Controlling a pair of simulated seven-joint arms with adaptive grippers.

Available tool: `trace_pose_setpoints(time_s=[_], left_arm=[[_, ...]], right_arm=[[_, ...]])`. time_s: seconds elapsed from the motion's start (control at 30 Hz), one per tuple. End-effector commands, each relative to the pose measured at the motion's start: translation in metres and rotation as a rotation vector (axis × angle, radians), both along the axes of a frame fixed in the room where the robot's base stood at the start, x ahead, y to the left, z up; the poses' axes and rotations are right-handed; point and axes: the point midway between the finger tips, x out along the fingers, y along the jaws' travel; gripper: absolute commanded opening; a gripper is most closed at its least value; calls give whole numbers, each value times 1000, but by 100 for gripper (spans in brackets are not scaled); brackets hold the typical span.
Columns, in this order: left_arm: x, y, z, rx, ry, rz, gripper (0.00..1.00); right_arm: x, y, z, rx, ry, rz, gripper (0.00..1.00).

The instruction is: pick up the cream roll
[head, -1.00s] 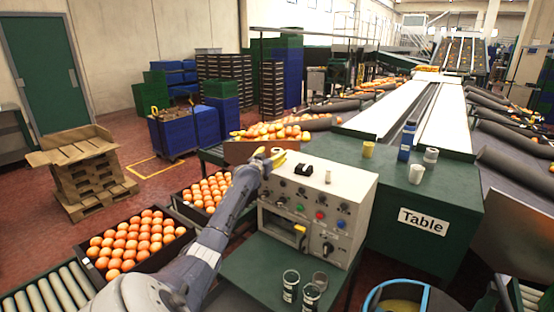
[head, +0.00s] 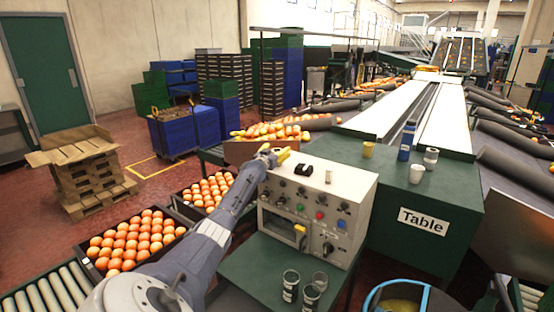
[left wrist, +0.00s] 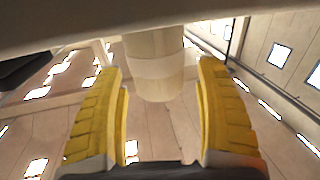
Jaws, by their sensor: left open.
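The cream roll (left wrist: 155,70) shows in the left wrist view as a pale cylinder with a lighter band around it, in the gap between two yellow fingers. My left gripper (left wrist: 162,72) is open, with one finger on each side of the roll and visible space beside both. In the head view my left gripper (head: 281,156) is at the back left corner of the control box's top. My right gripper is in neither view.
The control box (head: 345,195) carries knobs, buttons and a small black object (head: 307,171) on top. Clear glasses (head: 291,285) stand in front of it. Cups and a blue bottle (head: 406,140) stand on the green table (head: 460,190). Crates of oranges (head: 85,262) lie at left.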

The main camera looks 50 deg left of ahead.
Motion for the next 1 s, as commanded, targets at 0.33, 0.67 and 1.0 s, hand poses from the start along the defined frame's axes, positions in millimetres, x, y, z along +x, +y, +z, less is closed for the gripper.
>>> trace_pose_setpoints(time_s=[0.33,0.67,1.0], left_arm=[[0,0,0,0,0,0,46],[0,0,0,0,-1,-1,14],[0,-1,5,-1,-2,-2,14]], right_arm=[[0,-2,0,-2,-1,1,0],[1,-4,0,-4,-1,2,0],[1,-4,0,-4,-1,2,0]])
